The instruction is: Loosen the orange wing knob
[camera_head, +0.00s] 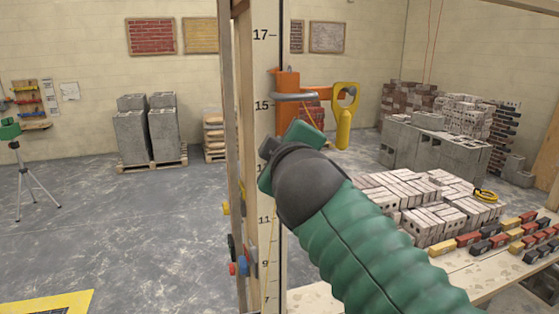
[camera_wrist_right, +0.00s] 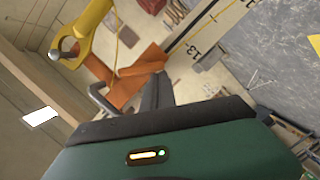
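An orange fitting (camera_head: 288,82) sits on the numbered pole (camera_head: 265,60) near the 15 mark, with an orange arm reaching right to a yellow bracket (camera_head: 345,118). The orange fitting shows closer in the right wrist view (camera_wrist_right: 122,88), below the yellow bracket (camera_wrist_right: 88,22). I cannot tell which orange part is the wing knob. A grey loop (camera_head: 295,97) crosses the fitting. My right gripper (camera_head: 300,133) is just below the fitting, partly hidden by its own wrist. A dark finger (camera_wrist_right: 156,93) overlaps the orange part in the wrist view; contact is unclear. My left gripper is out of view.
Wooden uprights (camera_head: 243,150) stand beside the pole, with coloured knobs (camera_head: 242,266) lower down. Block stacks (camera_head: 145,130) and a tripod (camera_head: 25,180) stand at left; the floor between is open.

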